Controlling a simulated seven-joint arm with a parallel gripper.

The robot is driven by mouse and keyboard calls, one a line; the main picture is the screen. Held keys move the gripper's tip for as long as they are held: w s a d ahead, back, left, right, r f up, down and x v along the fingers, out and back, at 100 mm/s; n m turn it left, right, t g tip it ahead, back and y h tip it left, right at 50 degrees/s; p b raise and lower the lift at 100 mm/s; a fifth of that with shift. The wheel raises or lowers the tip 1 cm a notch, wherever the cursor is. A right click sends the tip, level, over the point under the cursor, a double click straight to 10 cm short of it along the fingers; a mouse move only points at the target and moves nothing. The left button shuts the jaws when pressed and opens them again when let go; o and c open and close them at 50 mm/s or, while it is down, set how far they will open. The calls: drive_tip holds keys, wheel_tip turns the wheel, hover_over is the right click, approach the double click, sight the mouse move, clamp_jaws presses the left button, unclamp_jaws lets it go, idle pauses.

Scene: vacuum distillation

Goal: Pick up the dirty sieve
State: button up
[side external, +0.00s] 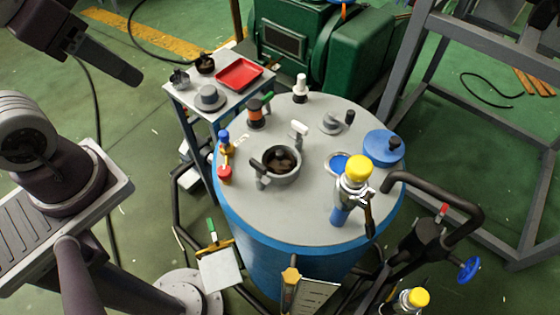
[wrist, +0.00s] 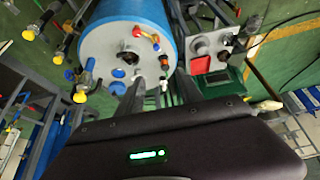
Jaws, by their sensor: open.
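What looks like the dirty sieve, a grey round cup (side external: 284,178) with dark brown matter inside, sits in the top of the blue vessel (side external: 255,225). A short dark handle or clamp stands at its left side. In the wrist view a dark round spot on the vessel top (wrist: 129,58) appears to be the same cup, small and unclear. My gripper (side external: 125,75) is at the upper left of the side view, well above and apart from the vessel. In the wrist view my gripper (wrist: 160,78) has its two fingers apart, with nothing held between them.
A small side table holds a red tray (side external: 238,74), a grey knobbed lid (side external: 209,97) and small dark pieces (side external: 205,63). Around the cup stand a yellow-capped valve (side external: 357,170), a blue lid (side external: 383,148) and several fittings. Grey frame bars rise at the right.

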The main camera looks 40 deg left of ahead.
drive_tip(key=m+g, duration=0.5)
drive_tip(key=m, duration=1.5)
hover_over(280, 153)
drive_tip(key=f, duration=1.8)
drive_tip(key=shift+s+a+f, duration=0.25)
drive_tip(key=shift+s, duration=0.05)
drive_tip(key=shift+g, duration=0.3)
drive_tip(key=f, duration=0.8)
drive_tip(key=shift+w+d, duration=0.25)
drive_tip(key=shift+w, duration=0.1)
clamp_jaws()
